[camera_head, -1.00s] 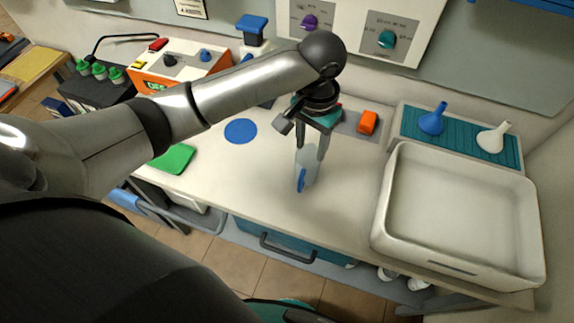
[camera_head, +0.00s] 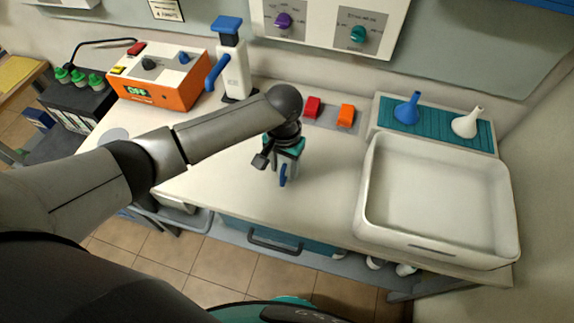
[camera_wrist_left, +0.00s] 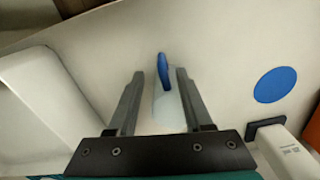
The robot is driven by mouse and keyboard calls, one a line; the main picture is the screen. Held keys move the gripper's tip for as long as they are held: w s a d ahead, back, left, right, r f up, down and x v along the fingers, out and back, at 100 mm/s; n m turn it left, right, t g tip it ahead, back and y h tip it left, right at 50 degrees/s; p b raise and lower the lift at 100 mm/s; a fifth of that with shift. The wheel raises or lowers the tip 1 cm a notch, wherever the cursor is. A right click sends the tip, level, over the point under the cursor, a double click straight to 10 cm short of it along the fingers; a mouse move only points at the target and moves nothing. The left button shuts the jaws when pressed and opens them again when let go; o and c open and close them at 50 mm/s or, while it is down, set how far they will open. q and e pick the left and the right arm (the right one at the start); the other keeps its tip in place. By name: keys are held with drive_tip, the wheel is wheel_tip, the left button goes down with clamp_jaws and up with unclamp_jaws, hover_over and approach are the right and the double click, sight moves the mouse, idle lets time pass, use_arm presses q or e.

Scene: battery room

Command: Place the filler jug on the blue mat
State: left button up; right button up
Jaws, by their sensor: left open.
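The filler jug, with a translucent body (camera_wrist_left: 168,108) and a blue handle (camera_wrist_left: 163,70), stands on the bench. In the head view its blue handle (camera_head: 283,174) shows below my left gripper (camera_head: 285,170), and most of its body is hidden. In the left wrist view the open fingers of my left gripper (camera_wrist_left: 155,95) are on either side of the jug. Whether they touch it cannot be told. The round blue mat (camera_wrist_left: 275,84) lies flat and bare in the left wrist view. My arm hides it in the head view. My right gripper is not in view.
A large white tray (camera_head: 366,200) stands right of the jug. A teal mat (camera_head: 437,124) behind it holds blue and white funnels. An orange device (camera_head: 185,92) and a white blue-topped stand (camera_head: 235,78) are at the back left. A grey disc (camera_head: 115,134) lies left.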

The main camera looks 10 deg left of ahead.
sight(282, 175)
use_arm(q)
drive_tip(key=f, duration=0.5)
drive_tip(key=shift+s+a+f, duration=0.1)
drive_tip(key=shift+s+a, duration=0.15)
drive_tip(key=shift+s, duration=0.1)
clamp_jaws()
idle(1.1)
